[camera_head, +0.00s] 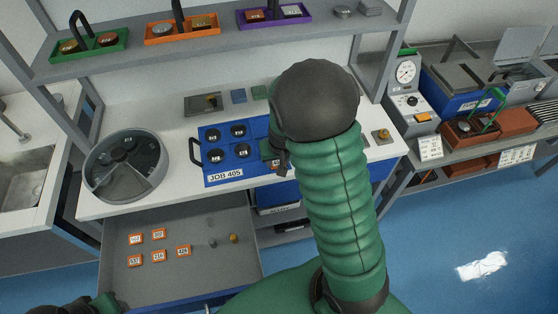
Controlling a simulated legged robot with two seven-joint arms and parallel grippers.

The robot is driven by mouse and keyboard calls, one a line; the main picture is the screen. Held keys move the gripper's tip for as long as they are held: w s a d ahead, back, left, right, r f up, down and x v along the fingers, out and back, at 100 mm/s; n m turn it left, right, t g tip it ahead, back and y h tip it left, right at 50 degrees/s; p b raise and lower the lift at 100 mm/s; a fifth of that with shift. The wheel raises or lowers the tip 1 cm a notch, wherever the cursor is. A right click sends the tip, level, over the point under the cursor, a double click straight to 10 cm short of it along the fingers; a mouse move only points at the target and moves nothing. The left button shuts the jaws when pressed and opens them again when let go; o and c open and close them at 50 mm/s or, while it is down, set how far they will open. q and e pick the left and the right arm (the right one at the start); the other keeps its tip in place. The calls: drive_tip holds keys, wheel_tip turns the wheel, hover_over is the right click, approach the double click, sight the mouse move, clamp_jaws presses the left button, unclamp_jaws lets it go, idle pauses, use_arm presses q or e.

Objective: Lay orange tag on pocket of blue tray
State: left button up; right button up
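The blue tray (218,172) lies on the white bench with a label reading JOB 405. Several dark round pieces (239,130) sit in its pockets at the left; its right part is hidden by my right arm. Several orange-edged tags (158,234) with numbers lie flat in the open grey drawer below. My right gripper (280,163) is over the right side of the tray, mostly hidden behind my arm; whether it holds a tag does not show. My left gripper (62,308) is partly in view at the bottom left edge, away from the tray.
A round grey sectioned dish (125,165) stands left of the tray. A shelf above holds green, orange and purple carriers (182,27). A dial tester (405,75) stands at the right. The drawer (190,278) juts out in front, with bare floor.

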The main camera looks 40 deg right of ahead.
sight(276, 162)
drive_tip(key=shift+o, duration=1.1)
drive_tip(key=shift+s+a+f, duration=0.5)
drive_tip(key=shift+f, duration=0.2)
drive_tip(key=shift+r, duration=0.25)
drive_tip(key=r+p, duration=0.2)
drive_tip(key=r, duration=0.1)
drive_tip(key=r+p, duration=0.1)
drive_tip(key=shift+w+r, duration=0.25)
drive_tip(key=shift+r, duration=0.15)
drive_tip(key=p+v, duration=0.4)
drive_tip(key=v, duration=0.4)
use_arm(q)
drive_tip(key=w+v, duration=0.1)
drive_tip(key=v, duration=0.4)
drive_tip(key=shift+w+r, duration=0.45)
drive_tip(key=shift+r, duration=0.1)
use_arm(e)
drive_tip(key=s+a+n, duration=0.2)
drive_tip(key=a+n, duration=0.1)
drive_tip(key=a, duration=0.4)
drive_tip(key=s+a+n+y, duration=0.1)
drive_tip(key=s+a+n, duration=0.1)
drive_tip(key=a, duration=0.5)
drive_tip(key=shift+s+a+f+n+y, duration=0.3)
drive_tip(key=shift+s+a+f+n, duration=0.1)
drive_tip(key=shift+s+f, duration=0.15)
